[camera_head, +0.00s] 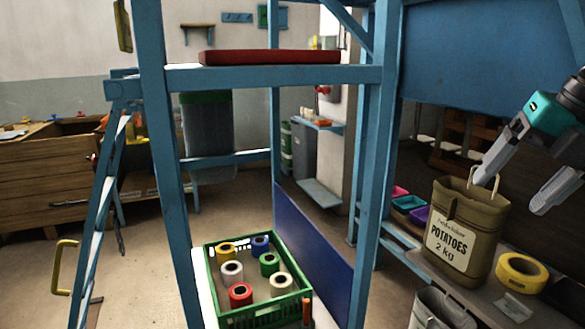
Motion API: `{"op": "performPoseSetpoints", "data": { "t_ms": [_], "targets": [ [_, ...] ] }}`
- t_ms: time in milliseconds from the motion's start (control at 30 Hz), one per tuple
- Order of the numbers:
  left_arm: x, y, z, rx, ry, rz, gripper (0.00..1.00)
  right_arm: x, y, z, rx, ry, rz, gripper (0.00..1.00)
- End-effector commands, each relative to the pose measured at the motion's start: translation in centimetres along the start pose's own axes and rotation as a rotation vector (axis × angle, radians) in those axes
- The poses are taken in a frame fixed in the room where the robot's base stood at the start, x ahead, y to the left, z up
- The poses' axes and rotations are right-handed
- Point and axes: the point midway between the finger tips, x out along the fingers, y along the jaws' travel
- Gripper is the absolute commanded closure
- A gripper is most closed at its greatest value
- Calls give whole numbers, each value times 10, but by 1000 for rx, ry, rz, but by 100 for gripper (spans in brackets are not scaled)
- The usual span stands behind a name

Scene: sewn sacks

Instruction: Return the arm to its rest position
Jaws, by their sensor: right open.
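My right gripper (513,194) reaches in from the upper right edge. It is open, its two grey fingers spread wide with nothing held between them. A brown potato sack (464,234), labelled "POTATOES 2 kg", stands upright on the bench at the right. Its pale loop handle rises from the top, and the nearer-left fingertip overlaps it in the picture; I cannot tell whether they touch. My left gripper is out of view.
A yellow tape roll (521,273) lies right of the sack. Small coloured bins (408,203) sit behind it. A green crate (258,318) of spools is at centre. Blue frame posts (373,160) stand left of the bench.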

Motion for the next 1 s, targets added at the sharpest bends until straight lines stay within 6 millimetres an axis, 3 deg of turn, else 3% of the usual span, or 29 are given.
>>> {"op": "performPoseSetpoints", "data": {
  "t_ms": [367,633,833,1000],
  "targets": [
    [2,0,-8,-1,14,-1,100,84,-54,0,405,91,643,21],
    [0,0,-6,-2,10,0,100,157,-106,-14,855,21,982,21],
    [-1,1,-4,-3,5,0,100,224,-143,-49,1252,-57,1097,21],
    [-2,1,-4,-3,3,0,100,288,-161,-101,1612,-101,1090,21]
  ]
}}
